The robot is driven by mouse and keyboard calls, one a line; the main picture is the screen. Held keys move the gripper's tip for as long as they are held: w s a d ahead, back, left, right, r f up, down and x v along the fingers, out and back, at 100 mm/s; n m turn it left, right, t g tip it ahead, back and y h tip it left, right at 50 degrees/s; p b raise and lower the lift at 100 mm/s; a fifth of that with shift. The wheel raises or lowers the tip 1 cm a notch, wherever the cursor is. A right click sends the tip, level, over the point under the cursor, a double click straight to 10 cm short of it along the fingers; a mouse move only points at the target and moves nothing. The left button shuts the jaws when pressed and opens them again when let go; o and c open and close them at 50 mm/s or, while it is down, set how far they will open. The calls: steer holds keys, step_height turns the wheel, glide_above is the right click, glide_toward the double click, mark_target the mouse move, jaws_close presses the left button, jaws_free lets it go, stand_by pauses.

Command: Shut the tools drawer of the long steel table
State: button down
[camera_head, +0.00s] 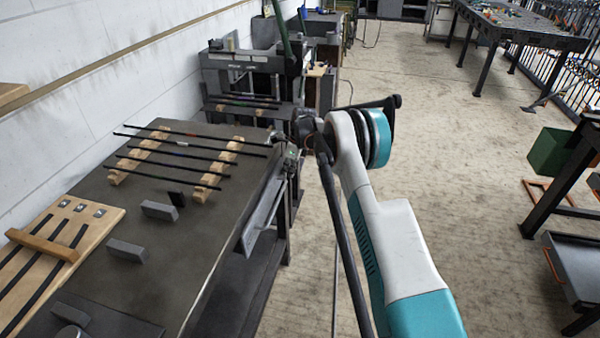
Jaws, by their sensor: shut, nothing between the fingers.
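The long steel table (185,230) runs along the left, with a dark grey top. A pale grey drawer (265,208) sticks out a little from under its right edge; I see no label on it, and its inside is not clear. My white and teal arm reaches up from the bottom right and bends left at the wrist. My gripper (289,157) is small and partly hidden at the table's far right corner, near the far end of the drawer. It looks shut and empty. I cannot tell whether it touches the drawer or the table.
Dark rods lie across wooden blocks (140,157) on the table, with grey blocks (127,250) and a wooden board (85,222) nearer. A grey machine (243,75) stands beyond. The floor to the right is open, up to a green bin (552,152) and another bench (520,30).

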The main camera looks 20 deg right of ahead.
steer(key=shift+w+a, duration=0.3)
steer(key=shift+a, duration=0.15)
